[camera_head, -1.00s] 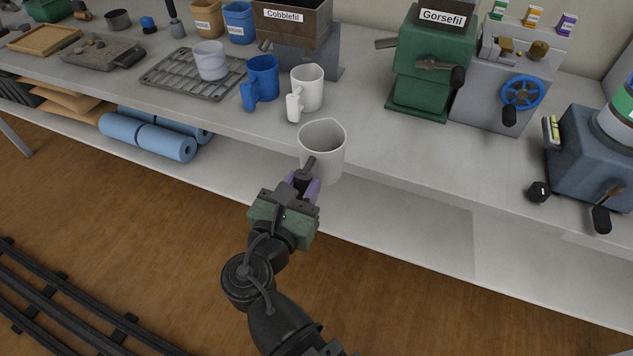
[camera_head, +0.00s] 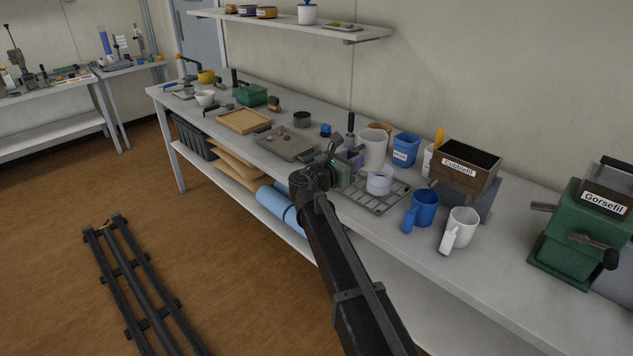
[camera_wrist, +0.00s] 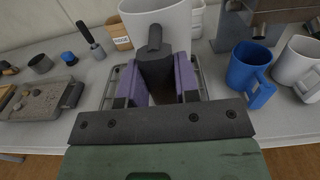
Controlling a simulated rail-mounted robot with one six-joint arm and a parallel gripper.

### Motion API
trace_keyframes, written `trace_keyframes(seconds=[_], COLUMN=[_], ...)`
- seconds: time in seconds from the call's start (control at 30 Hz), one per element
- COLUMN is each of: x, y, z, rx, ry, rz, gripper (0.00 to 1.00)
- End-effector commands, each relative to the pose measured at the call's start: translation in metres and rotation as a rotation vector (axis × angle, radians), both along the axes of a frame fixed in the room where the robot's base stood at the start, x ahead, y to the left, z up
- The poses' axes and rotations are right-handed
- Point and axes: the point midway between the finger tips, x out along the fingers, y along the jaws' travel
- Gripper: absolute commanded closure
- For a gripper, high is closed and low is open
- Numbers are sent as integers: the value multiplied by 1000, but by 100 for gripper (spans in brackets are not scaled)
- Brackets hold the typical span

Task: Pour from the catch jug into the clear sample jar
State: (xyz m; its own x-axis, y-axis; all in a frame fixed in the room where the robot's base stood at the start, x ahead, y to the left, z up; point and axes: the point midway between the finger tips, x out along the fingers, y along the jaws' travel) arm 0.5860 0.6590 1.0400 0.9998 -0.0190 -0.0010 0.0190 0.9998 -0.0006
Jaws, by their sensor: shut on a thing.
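A large white jug (camera_head: 373,148), which I take to be the catch jug, is held upright by its dark handle in my gripper (camera_head: 351,160). In the wrist view my gripper (camera_wrist: 160,82) has its purple fingers shut on either side of the handle, and the white jug (camera_wrist: 165,18) fills the top middle. The clear sample jar (camera_head: 380,184) stands on a wire rack (camera_head: 398,196) on the bench. In the head view the jug is just behind and above the jar. I cannot make out the jar in the wrist view, nor what the jug holds.
A blue mug (camera_head: 425,208) and a white mug (camera_head: 461,228) stand right of the rack. Behind are a blue container (camera_head: 406,148) and the Cobblefil box (camera_head: 469,165). A grey tray of stones (camera_head: 287,143) lies to the left. The green Gorsefil machine (camera_head: 580,235) is far right.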

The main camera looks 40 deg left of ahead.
Motion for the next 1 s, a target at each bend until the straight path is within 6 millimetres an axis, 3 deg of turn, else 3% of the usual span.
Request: trace_keyframes(seconds=[0.53,1.0], x=[-2,-3], y=[-1,-1], z=[8,5], rx=[4,4], ry=[189,200], rz=[-4,-3], gripper=[100,100])
